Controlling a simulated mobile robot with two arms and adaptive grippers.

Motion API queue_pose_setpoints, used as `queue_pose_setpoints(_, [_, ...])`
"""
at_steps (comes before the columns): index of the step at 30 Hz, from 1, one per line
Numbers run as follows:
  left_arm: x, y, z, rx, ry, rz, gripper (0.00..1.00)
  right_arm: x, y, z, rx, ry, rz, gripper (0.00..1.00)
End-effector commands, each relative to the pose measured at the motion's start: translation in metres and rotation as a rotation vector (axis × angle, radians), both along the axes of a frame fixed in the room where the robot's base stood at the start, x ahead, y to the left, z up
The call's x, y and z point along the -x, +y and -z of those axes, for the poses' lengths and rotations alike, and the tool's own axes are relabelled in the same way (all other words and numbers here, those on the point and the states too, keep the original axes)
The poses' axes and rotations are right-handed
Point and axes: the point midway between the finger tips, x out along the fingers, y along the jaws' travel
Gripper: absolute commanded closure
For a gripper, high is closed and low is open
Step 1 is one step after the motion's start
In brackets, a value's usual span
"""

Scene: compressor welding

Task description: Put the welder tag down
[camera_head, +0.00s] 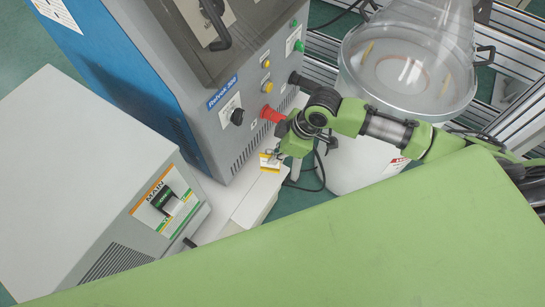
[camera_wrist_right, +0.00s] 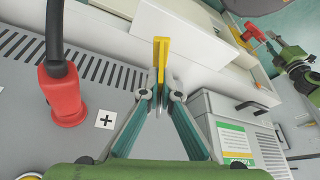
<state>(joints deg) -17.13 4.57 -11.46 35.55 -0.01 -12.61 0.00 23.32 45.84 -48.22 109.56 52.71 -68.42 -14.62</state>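The welder tag (camera_head: 269,163) is a small yellow and white piece at the tip of my right gripper (camera_head: 286,150) in the head view. In the right wrist view the tag (camera_wrist_right: 161,48) shows as a narrow yellow strip, seen nearly edge-on. The fingertips of my right gripper (camera_wrist_right: 160,97) close in on its lower end and hold it. The tag is beside the grey machine's front, above a white ledge (camera_head: 247,205); the gap below it cannot be judged. My left gripper is not in view.
The grey and blue machine (camera_head: 230,150) has a red plug (camera_head: 271,114) and knobs close to my gripper. A white cabinet (camera_head: 80,170) marked MAIN stands left. A clear-domed vessel (camera_head: 408,60) stands right. A green surface (camera_head: 350,240) fills the foreground.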

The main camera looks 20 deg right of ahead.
Motion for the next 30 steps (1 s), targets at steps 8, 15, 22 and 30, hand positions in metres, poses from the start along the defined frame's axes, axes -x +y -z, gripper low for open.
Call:
queue_pose_setpoints(8, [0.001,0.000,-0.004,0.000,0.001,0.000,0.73,-0.016,0.002,0.018,-0.001,-0.001,0.001,1.00])
queue_pose_setpoints(15, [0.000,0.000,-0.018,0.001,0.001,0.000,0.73,-0.016,0.002,0.047,0.000,0.002,0.001,1.00])
queue_pose_setpoints(22, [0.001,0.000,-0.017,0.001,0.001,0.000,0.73,-0.017,0.002,0.051,0.000,-0.002,-0.001,1.00])
queue_pose_setpoints(30, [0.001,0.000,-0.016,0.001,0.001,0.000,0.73,-0.016,0.002,0.053,0.001,-0.001,-0.001,0.79])
